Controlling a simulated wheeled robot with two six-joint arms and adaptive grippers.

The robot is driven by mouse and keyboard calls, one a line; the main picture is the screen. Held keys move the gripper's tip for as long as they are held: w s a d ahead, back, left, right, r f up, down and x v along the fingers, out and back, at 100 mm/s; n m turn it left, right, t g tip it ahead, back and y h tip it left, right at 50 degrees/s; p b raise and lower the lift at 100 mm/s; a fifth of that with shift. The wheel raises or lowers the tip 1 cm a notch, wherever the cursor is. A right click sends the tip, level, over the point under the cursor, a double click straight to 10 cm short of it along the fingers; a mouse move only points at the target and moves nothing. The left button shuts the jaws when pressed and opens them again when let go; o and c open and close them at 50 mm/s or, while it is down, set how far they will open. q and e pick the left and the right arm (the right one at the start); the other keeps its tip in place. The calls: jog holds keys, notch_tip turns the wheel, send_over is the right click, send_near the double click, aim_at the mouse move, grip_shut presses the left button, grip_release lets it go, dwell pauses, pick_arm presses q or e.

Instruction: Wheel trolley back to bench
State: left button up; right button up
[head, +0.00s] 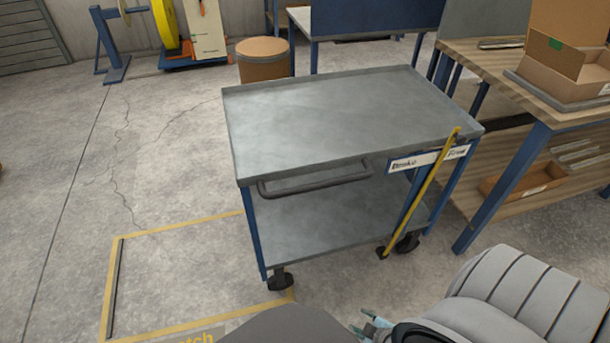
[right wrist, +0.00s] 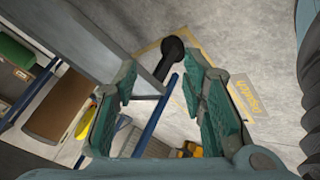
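The trolley (head: 325,110) has an empty grey top, a lower shelf (head: 320,222), blue legs and black casters. It stands in the middle of the head view. A dark push handle (head: 315,183) runs along its near side. A yellow lever (head: 425,190) leans across the label plate, its top near the word "Free". The workbench (head: 545,125), wooden with blue legs, is at the right. My right gripper (head: 372,326) shows only partly at the bottom edge of the head view. In the right wrist view, its teal fingers (right wrist: 160,85) are apart and empty. My left gripper is not visible.
A yellow floor outline (head: 180,226) lies to the left, its right end reaching the trolley. Cardboard boxes (head: 568,60) sit on the bench. A brown drum (head: 263,60) and a blue stand (head: 113,50) are behind. Floor at left is clear.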

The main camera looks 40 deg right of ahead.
jog(key=w+d+r+n+t, duration=0.3)
jog(key=w+r+n+t, duration=0.2)
jog(key=w+r, duration=0.4)
jog(key=n+t+y, duration=0.3)
jog(key=n+t, duration=0.4)
jog(key=n, duration=0.1)
send_near(315, 186)
jog(key=s+f, duration=0.2)
jog(key=s, duration=0.2)
jog(key=shift+n, duration=0.3)
jog(key=w, duration=0.5)
jog(key=w+r+b, duration=0.1)
jog(key=w, duration=0.3)
jog(key=w+r+b, duration=0.1)
jog(key=w, duration=0.4)
jog(key=shift+w+a+r, duration=0.15)
jog(key=shift+w+r, duration=0.05)
jog(key=shift+w, duration=0.1)
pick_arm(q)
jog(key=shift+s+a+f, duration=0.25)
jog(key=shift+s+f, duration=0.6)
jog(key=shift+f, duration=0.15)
pick_arm(e)
jog(key=shift+c, duration=0.3)
grip_shut()
